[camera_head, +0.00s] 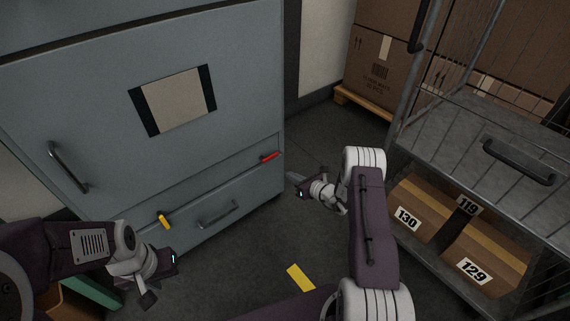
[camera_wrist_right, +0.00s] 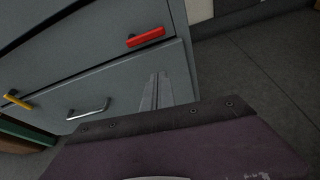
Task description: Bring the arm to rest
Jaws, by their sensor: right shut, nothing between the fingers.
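My right gripper (camera_head: 293,177) is in the middle of the head view, in front of the lower right part of the grey cabinet (camera_head: 100,110). In the right wrist view the right gripper's two fingers (camera_wrist_right: 157,88) lie side by side, shut with nothing between them. They point toward the cabinet's drawer front, and I cannot tell the exact gap to it. My left gripper (camera_head: 148,299) is at the lower left of the head view, below the cabinet's yellow handle. Its fingers are too small and dark to tell whether they are open.
The cabinet has a red handle (camera_head: 270,157), a yellow handle (camera_head: 164,220) and a metal drawer handle (camera_head: 218,214). At the right stands a wire cage trolley (camera_head: 460,130) with numbered boxes (camera_head: 415,212) on its lower shelf. The floor between has a yellow mark (camera_head: 300,277).

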